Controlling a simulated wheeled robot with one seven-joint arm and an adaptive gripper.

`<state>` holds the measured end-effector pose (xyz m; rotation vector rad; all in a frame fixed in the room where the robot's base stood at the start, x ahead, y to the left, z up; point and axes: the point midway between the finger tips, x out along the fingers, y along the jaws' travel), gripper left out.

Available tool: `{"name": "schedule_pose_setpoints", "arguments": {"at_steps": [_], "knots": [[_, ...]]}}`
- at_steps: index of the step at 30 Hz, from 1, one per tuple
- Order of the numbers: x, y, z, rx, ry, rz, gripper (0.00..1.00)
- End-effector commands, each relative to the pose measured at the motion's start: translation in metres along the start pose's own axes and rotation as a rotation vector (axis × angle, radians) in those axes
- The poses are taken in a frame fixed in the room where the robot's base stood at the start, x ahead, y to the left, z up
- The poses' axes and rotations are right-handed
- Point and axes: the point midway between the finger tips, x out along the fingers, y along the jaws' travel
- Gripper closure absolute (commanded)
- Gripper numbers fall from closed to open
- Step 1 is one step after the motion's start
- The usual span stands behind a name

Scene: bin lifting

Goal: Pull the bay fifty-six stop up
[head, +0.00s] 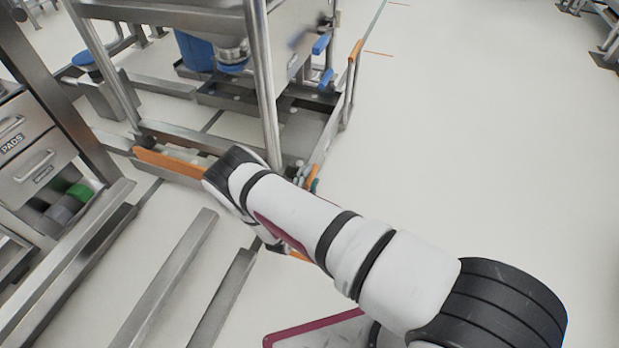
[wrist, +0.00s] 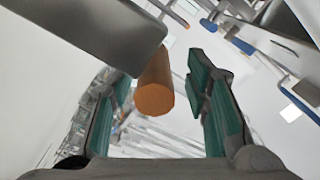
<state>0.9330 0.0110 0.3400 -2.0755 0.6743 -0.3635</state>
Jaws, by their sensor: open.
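In the wrist view, the rounded end of an orange bar (wrist: 154,88) shows between the two teal-padded fingers of my gripper (wrist: 166,78). My gripper is open, with a clear gap between the bar and the right finger. The bar lies closer to the left finger; whether it touches that finger I cannot tell. I see no bay number on the bar. In the head view, my forearm hides most of my gripper, and only a bit of teal and orange shows beside it. A longer orange bar (head: 170,162) lies low at the foot of the steel bin frame (head: 266,85).
A grey metal piece (wrist: 95,32) crosses the upper left of the wrist view, close above the left finger. Another orange bar (head: 356,50) stands at the frame's right corner. Steel floor rails (head: 165,280) and a drawer cabinet (head: 32,150) are at left.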

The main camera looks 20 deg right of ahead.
Motion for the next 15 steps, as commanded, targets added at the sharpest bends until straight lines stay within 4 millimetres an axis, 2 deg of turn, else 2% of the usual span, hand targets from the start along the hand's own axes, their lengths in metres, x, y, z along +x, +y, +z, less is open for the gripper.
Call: {"name": "schedule_pose_setpoints", "arguments": {"at_steps": [5, 15], "knots": [[-0.026, 0.0, 0.001, -0.002, -0.003, 0.001, 0.57], [-0.092, 0.0, 0.0, -0.001, -0.002, -0.001, 0.57]]}}
